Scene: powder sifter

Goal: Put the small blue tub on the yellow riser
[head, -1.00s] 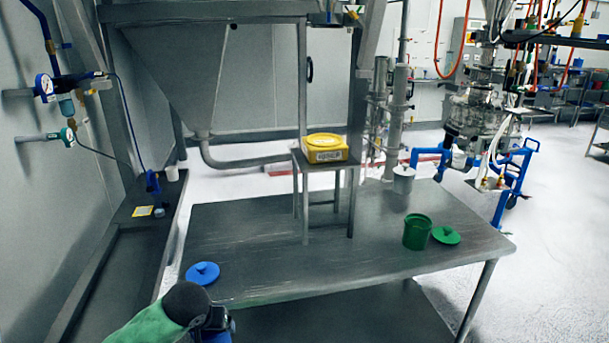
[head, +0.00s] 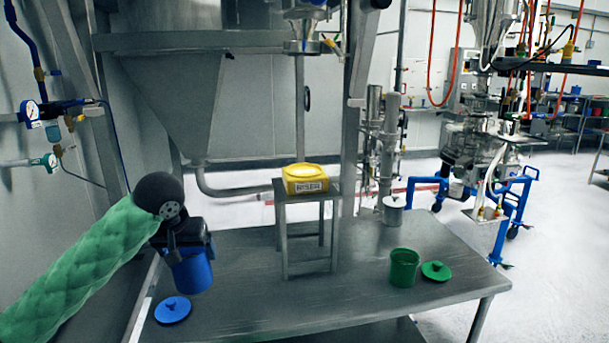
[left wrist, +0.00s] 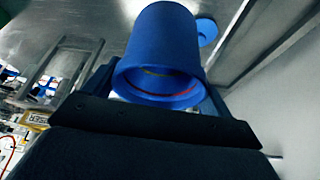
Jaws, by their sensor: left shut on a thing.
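The small blue tub (head: 192,272) hangs slightly tilted in my left gripper (head: 186,248), above the left end of the metal table. The gripper is shut on it, and the tub also fills the middle of the left wrist view (left wrist: 160,50), where its open rim shows. The yellow riser (head: 305,179), labelled RISER, sits on a small metal stand (head: 281,188) at the middle of the table, to the right of and beyond the tub. Its top is bare. My right gripper does not show.
A blue lid (head: 173,310) lies on the table's left end, below the tub. A green tub (head: 404,268), a green lid (head: 436,271) and a grey lidded pot (head: 393,212) stand on the right. A hopper outlet (head: 303,40) hangs above the riser. The table's front middle is clear.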

